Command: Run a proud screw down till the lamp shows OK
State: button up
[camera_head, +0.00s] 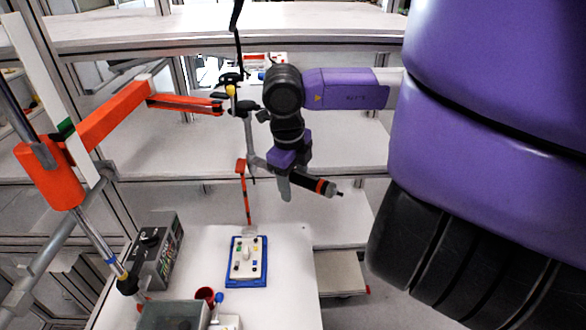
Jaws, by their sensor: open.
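My gripper (287,186) hangs at the end of my purple and black arm, above the far side of the white worktable (290,300). A black tool with an orange band (320,186) lies tilted just right of it, its thin tip pointing right. I cannot tell whether they touch. A blue tray (238,283) stands on the table below, holding a pale plate (247,270) with several small coloured and dark pieces. Which piece is a proud screw is too small to tell. A grey box (157,255) with a black knob stands at left; no lit lamp can be made out.
An orange jointed arm (110,115) reaches in from the left, with a black cable (237,35) near its end. A red cup (206,294) and a grey bin (172,317) stand at the table's front. The table right of the tray is clear. Shelves stand behind.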

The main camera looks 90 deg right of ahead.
aim_at(327, 189)
jog(key=shift+f, duration=0.4)
jog(key=shift+c, duration=0.5)
grip_shut()
dwell(0.6)
dwell(0.4)
jog(key=shift+s, duration=0.1)
jog(key=s+a+b, duration=0.3)
jog(key=s+a, duration=0.2)
jog(key=shift+b, duration=0.35)
dwell(0.4)
